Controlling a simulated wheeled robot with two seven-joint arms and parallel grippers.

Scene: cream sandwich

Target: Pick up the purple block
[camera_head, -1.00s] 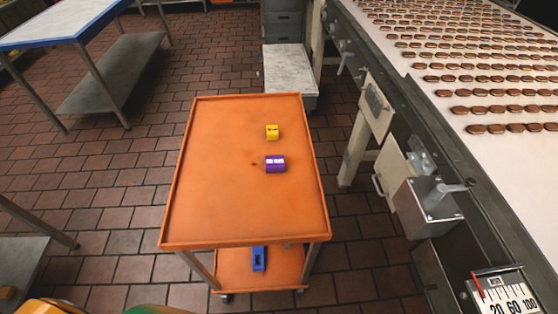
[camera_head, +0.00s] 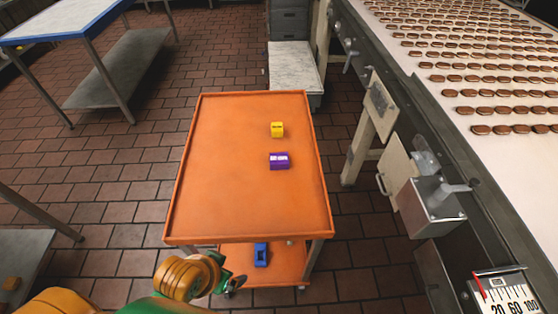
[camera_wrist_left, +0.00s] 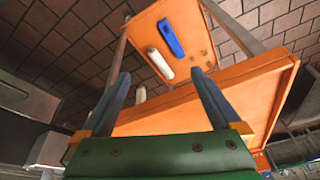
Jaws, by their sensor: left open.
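The purple block (camera_head: 279,161) with a white label lies on the top of the orange cart (camera_head: 215,165), right of its middle. My left gripper (camera_head: 225,280) is low at the cart's near left, outside its front edge and well apart from the block. In the left wrist view its two blue-grey fingers (camera_wrist_left: 165,90) are spread wide with nothing between them, and the purple block does not show there. My right gripper is not in either view.
A yellow block (camera_head: 277,129) sits just behind the purple one. A blue object (camera_head: 261,254) lies on the cart's lower shelf. A conveyor with rows of biscuits (camera_head: 480,80) runs along the right. The cart top's left half is clear.

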